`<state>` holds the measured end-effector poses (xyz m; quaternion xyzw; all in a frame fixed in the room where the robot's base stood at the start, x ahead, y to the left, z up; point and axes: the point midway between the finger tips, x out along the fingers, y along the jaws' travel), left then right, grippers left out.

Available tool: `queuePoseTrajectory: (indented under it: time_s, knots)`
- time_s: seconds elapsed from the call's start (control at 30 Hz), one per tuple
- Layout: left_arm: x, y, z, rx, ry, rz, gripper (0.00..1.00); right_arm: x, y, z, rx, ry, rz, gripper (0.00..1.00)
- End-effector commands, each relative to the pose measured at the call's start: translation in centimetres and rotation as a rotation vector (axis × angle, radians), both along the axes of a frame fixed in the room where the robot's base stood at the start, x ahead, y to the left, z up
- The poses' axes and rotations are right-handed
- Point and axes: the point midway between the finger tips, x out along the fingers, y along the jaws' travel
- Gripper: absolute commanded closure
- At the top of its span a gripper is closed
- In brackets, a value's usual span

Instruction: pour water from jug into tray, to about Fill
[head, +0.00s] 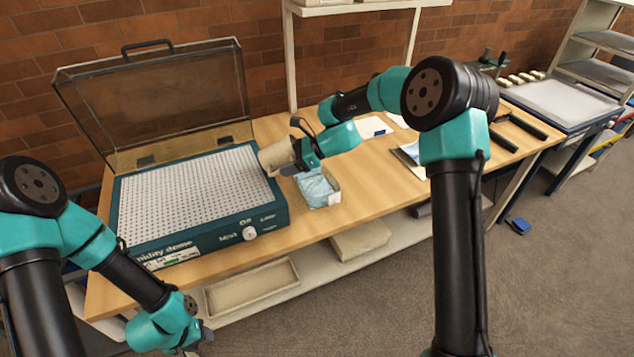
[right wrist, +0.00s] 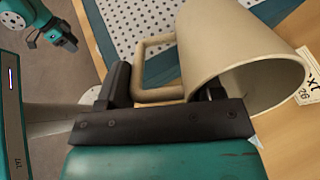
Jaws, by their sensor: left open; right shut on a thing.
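My right gripper (head: 298,152) is shut on a cream jug (head: 277,156) at the right edge of the teal humidity dome base (head: 240,226). In the right wrist view the jug (right wrist: 225,45) is tilted, its handle (right wrist: 153,68) lies at the fingers (right wrist: 165,95), and its wide mouth shows. No water or stream is visible. The tray (head: 190,195) appears as a white perforated surface in the base; any water under it is hidden. The clear dome lid (head: 150,100) stands open behind. My left gripper (head: 195,340) is open and empty, low in front of the bench.
A small box with blue contents (head: 318,188) stands on the wooden bench right of the base. A knob (head: 249,232) is on the base front. A shallow bin (head: 250,290) sits on the lower shelf. Papers (head: 375,127) lie farther right.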

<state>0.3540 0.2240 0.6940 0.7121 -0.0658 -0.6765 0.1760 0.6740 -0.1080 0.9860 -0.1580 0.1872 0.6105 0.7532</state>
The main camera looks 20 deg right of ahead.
Motion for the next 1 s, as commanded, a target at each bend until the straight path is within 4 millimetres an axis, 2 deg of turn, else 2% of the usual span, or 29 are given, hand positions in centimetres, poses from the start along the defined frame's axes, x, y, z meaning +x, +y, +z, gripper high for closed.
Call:
queuePoseTrajectory:
  time_s: [1.0]
  knots:
    - [0.00,0.00,0.00,0.000,0.000,0.000,0.57,-0.02,-0.19,-0.58,0.072,-0.013,0.001,0.81]
